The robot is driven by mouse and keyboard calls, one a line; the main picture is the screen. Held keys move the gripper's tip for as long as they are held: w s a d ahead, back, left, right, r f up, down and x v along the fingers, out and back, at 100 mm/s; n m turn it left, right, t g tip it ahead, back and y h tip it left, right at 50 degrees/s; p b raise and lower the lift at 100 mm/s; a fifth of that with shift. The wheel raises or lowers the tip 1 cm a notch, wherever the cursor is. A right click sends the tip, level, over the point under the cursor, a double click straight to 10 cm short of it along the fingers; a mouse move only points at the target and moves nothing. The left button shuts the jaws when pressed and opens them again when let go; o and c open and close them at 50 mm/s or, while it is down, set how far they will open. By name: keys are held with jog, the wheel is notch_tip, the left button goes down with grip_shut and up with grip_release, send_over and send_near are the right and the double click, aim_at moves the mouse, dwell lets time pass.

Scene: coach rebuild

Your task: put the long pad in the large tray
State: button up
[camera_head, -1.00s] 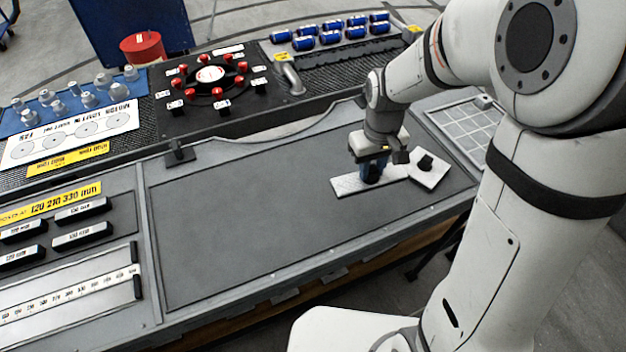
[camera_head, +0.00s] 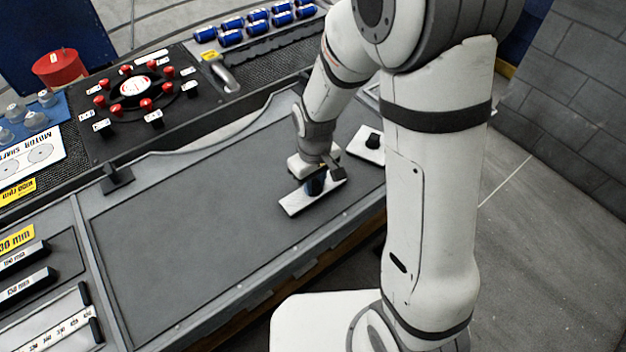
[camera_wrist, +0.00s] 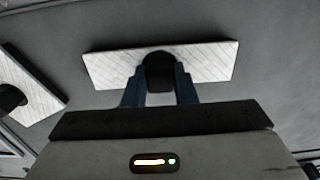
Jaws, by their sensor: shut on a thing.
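The long pad (camera_head: 295,204) is a narrow white plate with a dark knob in its middle. It also shows in the wrist view (camera_wrist: 211,62). My gripper (camera_head: 316,186) is shut on the knob from above; its blue fingers flank the knob in the wrist view (camera_wrist: 159,88). The pad is over the right part of the dark grey bench top; I cannot tell whether it touches it. The large tray cannot be told for sure; a pale edge behind my arm, right of the bench top, is mostly hidden.
A shorter white pad with a black knob (camera_head: 366,150) lies to the right of the long pad, apart from it. A dark board with red knobs (camera_head: 133,90) and several blue cylinders (camera_head: 255,22) stand at the back. The dark bench top (camera_head: 185,225) is clear leftward.

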aim_at(314, 183)
jog(key=shift+f, duration=0.15)
jog(key=o, duration=1)
notch_tip(314, 183, up, 12)
jog(key=s+d+r+m+t, duration=0.3)
jog(key=s+d+r+m, duration=0.3)
jog(key=s+d, duration=0.6)
jog(key=shift+r+m, duration=0.4)
jog(key=shift+r, duration=0.5)
